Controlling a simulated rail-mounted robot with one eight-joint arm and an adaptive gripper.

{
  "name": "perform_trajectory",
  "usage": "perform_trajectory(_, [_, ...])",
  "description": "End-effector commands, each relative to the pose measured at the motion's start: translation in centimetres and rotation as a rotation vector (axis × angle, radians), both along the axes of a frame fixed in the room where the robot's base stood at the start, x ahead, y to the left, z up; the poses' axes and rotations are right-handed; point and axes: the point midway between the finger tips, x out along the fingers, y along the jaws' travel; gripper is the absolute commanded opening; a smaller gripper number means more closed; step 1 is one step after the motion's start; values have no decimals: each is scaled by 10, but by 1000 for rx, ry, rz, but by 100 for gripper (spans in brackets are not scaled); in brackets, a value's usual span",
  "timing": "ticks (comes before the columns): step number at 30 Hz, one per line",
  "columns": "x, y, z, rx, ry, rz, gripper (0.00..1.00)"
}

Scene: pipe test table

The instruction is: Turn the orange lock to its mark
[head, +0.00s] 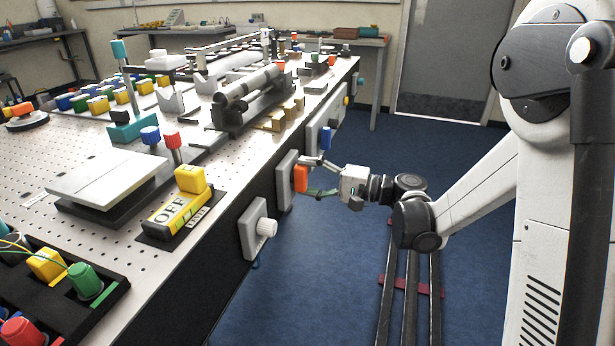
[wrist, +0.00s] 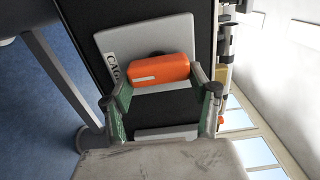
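The orange lock (wrist: 160,70) is a rounded block on a light grey plate (wrist: 128,44) with partly hidden black lettering. It has a white line on its face and lies almost level across the wrist view. In the head view the lock (head: 301,178) stands out from the table's side panel. My gripper (wrist: 162,80) has its green fingers spread to either end of the lock, very close to it; I cannot tell whether they press on it. In the head view my gripper (head: 312,187) reaches the lock from the right. I cannot make out the lock's mark.
A grey box with a white knob (head: 266,227) sits on the same side panel, nearer the camera. A blue-handled fitting (head: 325,138) is just beyond the lock. A yellow OFF block (head: 175,212) is on the tabletop above. Blue floor beside the table is open.

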Motion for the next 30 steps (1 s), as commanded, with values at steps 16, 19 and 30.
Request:
perform_trajectory(16, [-3, -11, 0, 1, -1, -4, 75])
perform_trajectory(19, [-8, -25, 0, 1, -1, -4, 75])
perform_trajectory(30, [-33, -91, 0, 0, -1, -5, 75])
